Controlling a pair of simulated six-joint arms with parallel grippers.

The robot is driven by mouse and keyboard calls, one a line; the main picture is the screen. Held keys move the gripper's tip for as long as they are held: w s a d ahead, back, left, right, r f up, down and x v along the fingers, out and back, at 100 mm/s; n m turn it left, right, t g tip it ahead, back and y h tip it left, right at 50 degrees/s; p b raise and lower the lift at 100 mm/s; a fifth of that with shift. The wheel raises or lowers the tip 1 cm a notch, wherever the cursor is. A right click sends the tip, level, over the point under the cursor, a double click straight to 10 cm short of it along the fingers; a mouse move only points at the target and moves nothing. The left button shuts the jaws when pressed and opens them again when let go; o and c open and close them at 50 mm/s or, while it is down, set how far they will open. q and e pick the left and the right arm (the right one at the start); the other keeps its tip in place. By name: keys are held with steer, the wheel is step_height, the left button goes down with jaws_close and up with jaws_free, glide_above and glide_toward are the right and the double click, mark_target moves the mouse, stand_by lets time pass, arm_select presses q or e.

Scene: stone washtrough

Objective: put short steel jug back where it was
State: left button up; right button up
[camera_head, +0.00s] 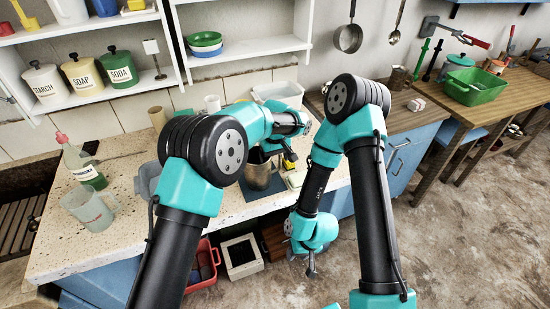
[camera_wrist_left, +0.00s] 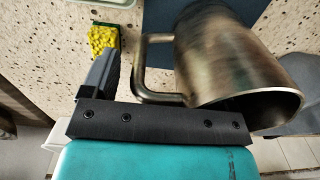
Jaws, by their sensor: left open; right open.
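The short steel jug (camera_head: 259,172) stands upright on a dark blue mat (camera_head: 253,196) on the speckled counter. In the left wrist view the jug (camera_wrist_left: 235,65) is close up, its loop handle (camera_wrist_left: 140,75) pointing left toward the gripper. My left gripper (camera_head: 287,161) is beside the jug on its handle side. It is open. One dark finger (camera_wrist_left: 98,75) shows left of the handle; the other cannot be made out, and I cannot tell if anything touches. My right gripper (camera_head: 310,266) is open and empty, low in front of the counter over the floor.
A yellow-green sponge (camera_wrist_left: 103,38) lies near my left gripper. A grey vessel (camera_head: 148,180) stands left of the jug, partly behind my left arm. The front left counter is clear.

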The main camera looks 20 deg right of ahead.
arm_select(q)
step_height(320, 180, up, 12)
steer(key=shift+d+r, duration=0.1)
steer(key=shift+r, duration=0.05)
stand_by(0.4)
stand_by(0.5)
